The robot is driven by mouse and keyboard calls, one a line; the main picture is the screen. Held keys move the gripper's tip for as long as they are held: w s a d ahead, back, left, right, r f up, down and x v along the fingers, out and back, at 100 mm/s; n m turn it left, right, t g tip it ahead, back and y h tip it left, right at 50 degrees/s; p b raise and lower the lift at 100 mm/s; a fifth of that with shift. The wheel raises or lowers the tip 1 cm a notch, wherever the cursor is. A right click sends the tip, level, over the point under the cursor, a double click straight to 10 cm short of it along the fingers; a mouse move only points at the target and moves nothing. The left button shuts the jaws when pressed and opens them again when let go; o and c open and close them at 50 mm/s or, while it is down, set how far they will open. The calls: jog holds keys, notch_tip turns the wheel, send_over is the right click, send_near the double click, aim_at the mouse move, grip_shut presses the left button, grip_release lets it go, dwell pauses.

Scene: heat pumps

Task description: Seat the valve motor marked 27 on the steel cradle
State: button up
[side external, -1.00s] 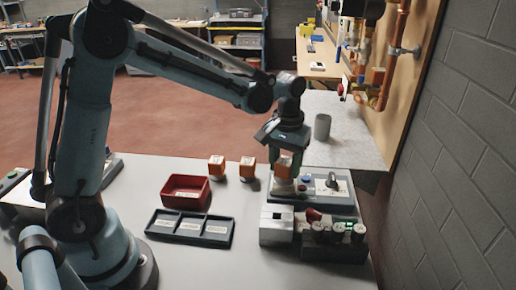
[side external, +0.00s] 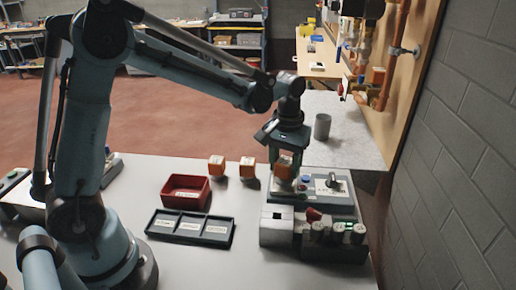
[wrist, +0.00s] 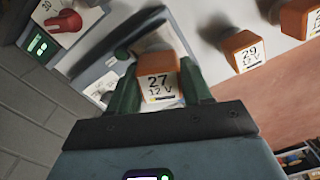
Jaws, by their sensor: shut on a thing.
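The valve motor marked 27 (wrist: 160,84), an orange block with a white label reading 27 and 12 V, is between the two green fingers of my gripper (wrist: 160,97) in the wrist view. In the side view my gripper (side external: 287,163) is shut on this orange motor (side external: 284,169), above the left part of the grey panel unit (side external: 340,198). The steel cradle cannot be made out clearly; the gripper and motor cover that part of the unit. I cannot tell whether the motor touches anything below it.
Two other orange motors (side external: 217,166) (side external: 247,167) stand left of my gripper; one reads 29 (wrist: 243,50) in the wrist view. Several cylindrical parts (side external: 335,231) stand in front of the panel unit.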

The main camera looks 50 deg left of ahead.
aim_at(285, 161)
jog(key=shift+f, duration=0.75)
dwell(0.9)
jog(key=o, duration=1.3)
jog(key=shift+c, duration=0.2)
notch_tip(285, 161, up, 12)
jog(key=shift+r, duration=0.1)
